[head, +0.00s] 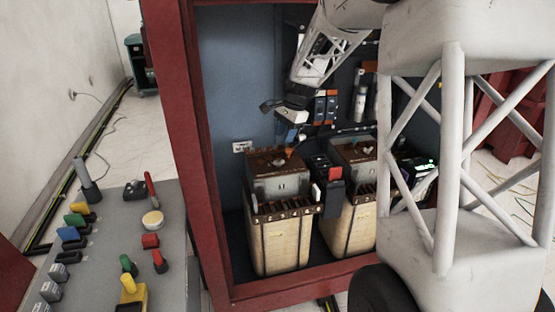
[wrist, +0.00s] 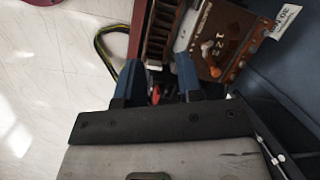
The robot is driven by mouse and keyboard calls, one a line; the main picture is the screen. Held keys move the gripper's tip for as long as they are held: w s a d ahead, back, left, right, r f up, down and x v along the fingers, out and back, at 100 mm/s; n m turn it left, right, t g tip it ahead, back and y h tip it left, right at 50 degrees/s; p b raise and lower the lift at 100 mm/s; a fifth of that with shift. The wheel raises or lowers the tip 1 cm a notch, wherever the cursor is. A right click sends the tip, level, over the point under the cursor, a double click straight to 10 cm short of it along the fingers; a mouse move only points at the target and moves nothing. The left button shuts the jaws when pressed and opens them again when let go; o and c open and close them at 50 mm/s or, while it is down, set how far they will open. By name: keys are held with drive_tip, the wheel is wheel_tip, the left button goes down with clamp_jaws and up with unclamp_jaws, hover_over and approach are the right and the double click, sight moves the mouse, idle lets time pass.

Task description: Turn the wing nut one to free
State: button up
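My gripper shows in the wrist view (wrist: 158,62) with two blue fingers spread apart, and nothing is clearly held between them. In the head view my gripper (head: 291,130) hangs above the left transformer (head: 278,235), apart from its top as far as I can tell. A small orange-red piece (head: 288,152) stands on that transformer's rusty top, just below the fingers; it may be the wing nut. In the wrist view a small red piece (wrist: 155,95) shows in the gap between the fingers, partly hidden. The rusty top with white numbers (wrist: 222,45) lies beyond the right finger.
A second transformer (head: 350,222) stands to the right, with a black and red device (head: 328,185) between the two. The red cabinet frame (head: 185,130) borders the left side. A control panel (head: 120,230) with coloured knobs stands outside the cabinet at left.

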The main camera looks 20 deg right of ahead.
sight(279, 163)
drive_tip(key=w+d+f+m, duration=0.2)
drive_tip(key=w+d+f, duration=0.1)
drive_tip(key=w+f, duration=0.4)
drive_tip(key=w+d+f+m+y, duration=0.1)
drive_tip(key=w+d+f+m, duration=0.1)
drive_tip(key=w+f, duration=0.5)
drive_tip(key=w+m, duration=0.1)
drive_tip(key=w, duration=0.1)
drive_tip(key=shift+w+d, duration=0.35)
drive_tip(key=shift+d, duration=0.05)
drive_tip(key=shift+f, duration=0.2)
drive_tip(key=shift+a+x, duration=0.2)
drive_tip(key=shift+x, duration=3.6)
drive_tip(key=shift+s, duration=0.15)
drive_tip(key=c, duration=0.6)
